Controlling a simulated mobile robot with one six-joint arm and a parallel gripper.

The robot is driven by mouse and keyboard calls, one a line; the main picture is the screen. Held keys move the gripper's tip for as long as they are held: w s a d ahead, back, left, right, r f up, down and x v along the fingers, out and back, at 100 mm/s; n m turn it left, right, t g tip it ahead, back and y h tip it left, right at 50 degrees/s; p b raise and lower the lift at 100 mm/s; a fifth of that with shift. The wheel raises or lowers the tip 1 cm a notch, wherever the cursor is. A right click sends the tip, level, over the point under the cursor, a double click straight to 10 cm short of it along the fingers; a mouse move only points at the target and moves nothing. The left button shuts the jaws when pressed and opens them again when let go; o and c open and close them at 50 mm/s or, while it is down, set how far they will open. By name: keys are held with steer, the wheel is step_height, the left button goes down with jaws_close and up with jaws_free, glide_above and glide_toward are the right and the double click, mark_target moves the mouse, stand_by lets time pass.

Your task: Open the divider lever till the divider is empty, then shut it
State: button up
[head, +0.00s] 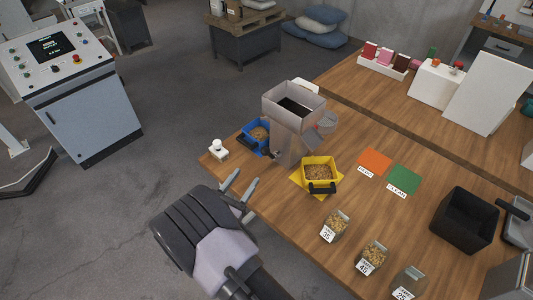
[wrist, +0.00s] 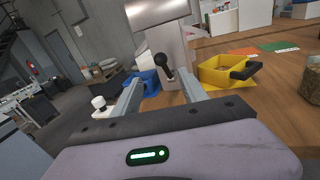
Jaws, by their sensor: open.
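The divider (head: 290,125) is a grey box-topped unit standing on the wooden table; its body also shows in the wrist view (wrist: 172,50). The lever (wrist: 161,60) has a black ball knob and shows on the divider's front, between my fingers as seen from the wrist. A blue bin (head: 257,135) holds grain at the divider's left. A yellow bin (head: 319,172) holds grain at its right front, on a yellow mat. My gripper (head: 239,195) is open and empty, short of the divider and off the table's near edge. The inside of the divider's hopper looks dark.
A small white button-like item (head: 218,149) stands at the table's left corner. Labelled jars (head: 335,226) of grain line the near edge. Orange (head: 375,161) and green (head: 404,179) mats lie right of the yellow bin. A black bin (head: 465,219) stands at far right. Open floor lies left.

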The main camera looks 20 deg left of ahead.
mark_target(265, 152)
steer(key=w, duration=0.4)
steer(key=w+d+b, duration=0.1)
steer(key=w, duration=0.4)
steer(key=w+d, duration=0.1)
steer(key=w, duration=0.3)
steer(key=shift+w, duration=0.15)
jaws_close()
stand_by(0.6)
